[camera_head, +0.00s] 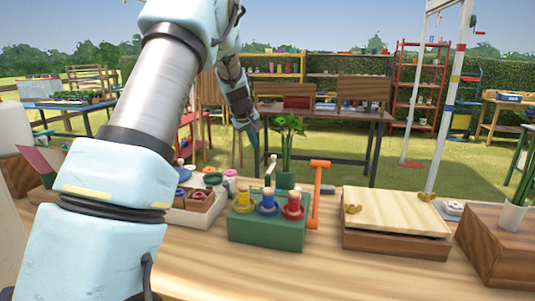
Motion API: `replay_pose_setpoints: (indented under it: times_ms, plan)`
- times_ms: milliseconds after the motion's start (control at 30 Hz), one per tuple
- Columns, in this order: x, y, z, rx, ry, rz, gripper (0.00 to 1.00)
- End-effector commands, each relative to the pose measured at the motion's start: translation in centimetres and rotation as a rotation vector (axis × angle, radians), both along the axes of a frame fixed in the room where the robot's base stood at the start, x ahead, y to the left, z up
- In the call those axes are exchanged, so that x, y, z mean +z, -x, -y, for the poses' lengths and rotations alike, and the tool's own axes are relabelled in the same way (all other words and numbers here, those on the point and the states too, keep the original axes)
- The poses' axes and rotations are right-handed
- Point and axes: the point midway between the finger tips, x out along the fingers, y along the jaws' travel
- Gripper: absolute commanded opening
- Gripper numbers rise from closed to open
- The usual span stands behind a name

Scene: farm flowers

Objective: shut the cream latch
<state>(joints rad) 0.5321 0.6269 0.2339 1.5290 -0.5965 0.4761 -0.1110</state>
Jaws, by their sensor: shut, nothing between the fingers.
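My gripper (255,138) hangs in the air at the upper middle, above and behind the green block. Its narrow fingers look shut and empty, apart from everything on the table. A small pale upright piece with a bent top (270,167) stands behind the green block (264,233); I cannot tell whether it is the cream latch. A wooden box with a cream lid (398,207) stands to the right. No part is clearly recognisable as the cream latch.
Yellow (241,198), blue (267,202) and red (292,206) pegs top the green block. An orange hammer-shaped piece (319,180) and a potted plant (286,180) stand close by. A brown wooden block (500,245) is at right. The front wooden tabletop (350,275) is clear.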

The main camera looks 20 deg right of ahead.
Motion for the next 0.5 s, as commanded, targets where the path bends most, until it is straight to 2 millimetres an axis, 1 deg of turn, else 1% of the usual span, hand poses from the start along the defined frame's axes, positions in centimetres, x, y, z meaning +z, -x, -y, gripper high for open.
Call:
replay_pose_setpoints:
  times_ms: [200,400,500]
  plan:
    - [-3.5,-2.0,1.3,0.002,-0.003,-0.002,0.00]
    - [-6.6,-3.7,2.5,0.000,-0.002,-0.001,0.00]
    - [-6.6,-4.2,4.2,-0.003,-0.003,0.001,0.00]
